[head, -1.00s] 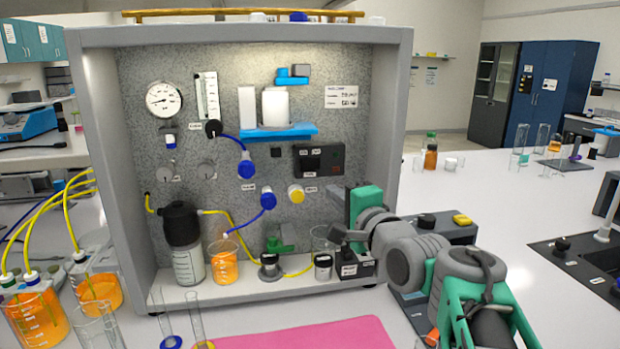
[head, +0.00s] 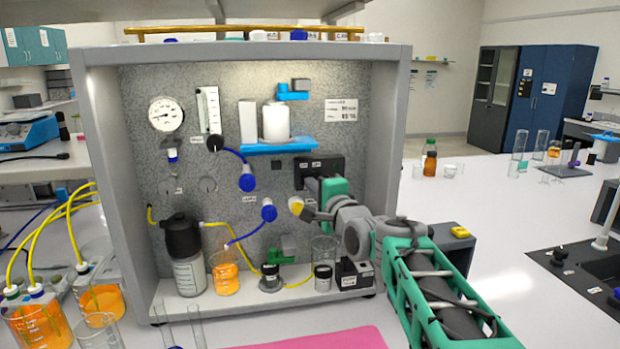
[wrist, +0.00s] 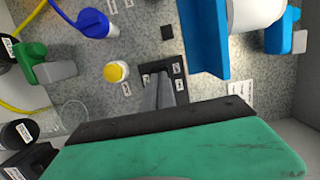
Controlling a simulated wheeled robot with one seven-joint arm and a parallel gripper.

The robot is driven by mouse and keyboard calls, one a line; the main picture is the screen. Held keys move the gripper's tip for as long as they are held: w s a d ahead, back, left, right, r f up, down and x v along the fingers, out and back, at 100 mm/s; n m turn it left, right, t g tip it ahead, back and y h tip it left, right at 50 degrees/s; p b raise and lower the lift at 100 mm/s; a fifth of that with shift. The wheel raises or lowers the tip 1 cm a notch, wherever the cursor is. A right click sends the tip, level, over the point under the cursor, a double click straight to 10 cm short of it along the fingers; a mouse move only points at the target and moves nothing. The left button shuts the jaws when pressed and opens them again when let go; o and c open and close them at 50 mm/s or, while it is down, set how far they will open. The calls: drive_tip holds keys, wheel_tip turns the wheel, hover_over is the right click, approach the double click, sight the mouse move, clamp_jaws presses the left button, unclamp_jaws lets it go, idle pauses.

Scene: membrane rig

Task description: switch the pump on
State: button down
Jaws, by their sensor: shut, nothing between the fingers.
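A black switch box (head: 333,166) with small white labels is mounted on the speckled back panel. In the wrist view the black box (wrist: 176,70) is partly hidden by my fingers. My gripper (head: 311,184) is shut and empty, in front of the lower part of this box. It also shows in the wrist view (wrist: 163,82), with its grey fingers pointing at the box. I cannot tell whether the fingers touch it, nor how its switches are set. A second labelled black box (head: 352,275) stands on the rig floor at the lower right. I cannot read which label names the pump.
A yellow-capped knob (head: 296,206) sits close left of my gripper, with blue connectors (head: 268,210) further left. A blue shelf (head: 280,147) with a white bottle (head: 276,122) is above. The rig's right side wall (head: 388,140) stands close to my arm.

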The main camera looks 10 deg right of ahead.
drive_tip(key=shift+w+a, duration=0.2)
drive_tip(key=shift+w, duration=0.85)
drive_tip(key=s+a+b, duration=0.3)
drive_tip(key=s+b, duration=0.1)
drive_tip(key=s, duration=0.9)
drive_tip(key=shift+s, duration=0.15)
